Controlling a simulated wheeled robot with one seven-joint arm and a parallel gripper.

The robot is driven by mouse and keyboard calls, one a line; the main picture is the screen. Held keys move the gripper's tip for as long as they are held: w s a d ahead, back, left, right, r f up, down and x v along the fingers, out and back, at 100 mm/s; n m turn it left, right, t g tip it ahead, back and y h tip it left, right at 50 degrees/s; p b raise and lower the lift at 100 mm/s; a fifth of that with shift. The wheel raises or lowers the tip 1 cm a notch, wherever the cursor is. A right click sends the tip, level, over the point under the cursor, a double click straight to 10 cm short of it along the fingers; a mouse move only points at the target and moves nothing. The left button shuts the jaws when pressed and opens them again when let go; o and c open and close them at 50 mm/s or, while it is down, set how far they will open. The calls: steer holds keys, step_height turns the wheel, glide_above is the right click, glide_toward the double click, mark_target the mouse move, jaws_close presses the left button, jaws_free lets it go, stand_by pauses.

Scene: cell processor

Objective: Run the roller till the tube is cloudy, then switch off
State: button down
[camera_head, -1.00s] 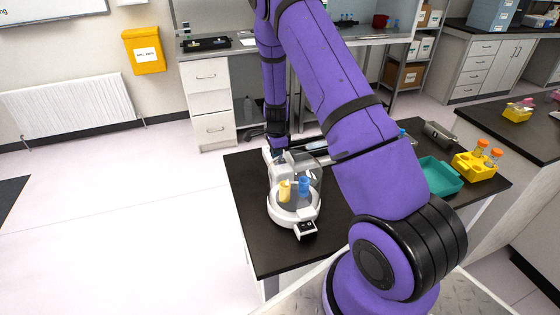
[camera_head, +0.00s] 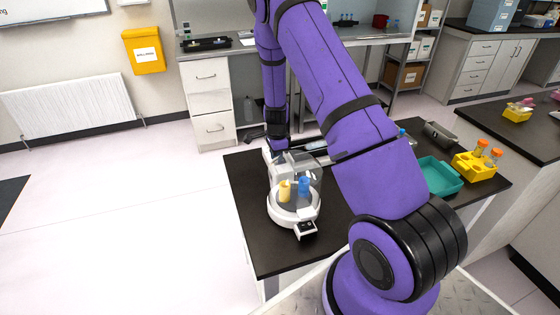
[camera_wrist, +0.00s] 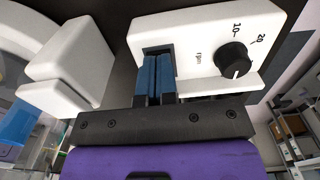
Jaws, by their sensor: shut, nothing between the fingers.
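The processor (camera_head: 281,217) stands on the near black bench, with a white round base and a clear cover. A yellow piece (camera_head: 284,191) and a blue piece (camera_head: 304,187) stand on it; which is the tube, and how cloudy its contents are, I cannot tell. In the wrist view a white panel (camera_wrist: 188,22) carries a black knob (camera_wrist: 235,60) marked rpm, 10 and 20. My gripper (camera_wrist: 158,62) is shut and empty. Its blue fingertips are at a dark recess in the panel, left of the knob, and hide what is inside. Whether they touch it is unclear.
A small dark-faced box (camera_head: 306,229) sits at the processor's front. A teal tray (camera_head: 440,178) and a yellow rack (camera_head: 474,166) with orange-capped containers are at the bench's right. A white block (camera_wrist: 70,75) is close left of my fingers. The bench's front left is clear.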

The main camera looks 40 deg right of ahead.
steer(key=shift+r, duration=3.45)
